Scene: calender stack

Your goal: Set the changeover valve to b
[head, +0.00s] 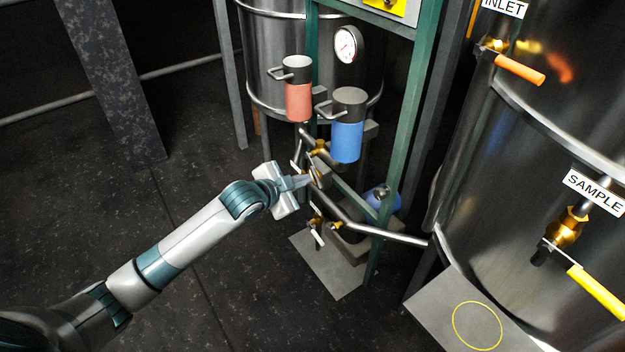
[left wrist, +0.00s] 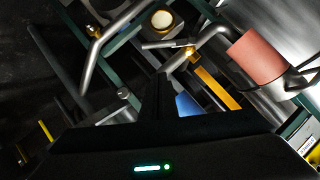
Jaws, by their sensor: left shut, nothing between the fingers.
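My left gripper (head: 304,181) is shut and empty, reaching in from the left to the pipework below two canisters. Its closed dark fingers (left wrist: 160,97) show in the left wrist view. A brass valve fitting (head: 320,147) sits on the pipes just above and right of the fingertips. It seems to be the changeover valve, but its lever setting and any a or b mark cannot be read. The red canister (head: 299,100) and blue canister (head: 347,141) hang above. The red canister also shows in the left wrist view (left wrist: 257,55). I cannot tell whether the fingertips touch anything.
A green frame (head: 405,115) stands right of the pipes, with a pressure gauge (head: 348,44) behind. A steel pipe (head: 385,233) runs low to the right. A large steel tank (head: 540,165) with an orange lever (head: 520,69) and yellow lever (head: 597,291) fills the right.

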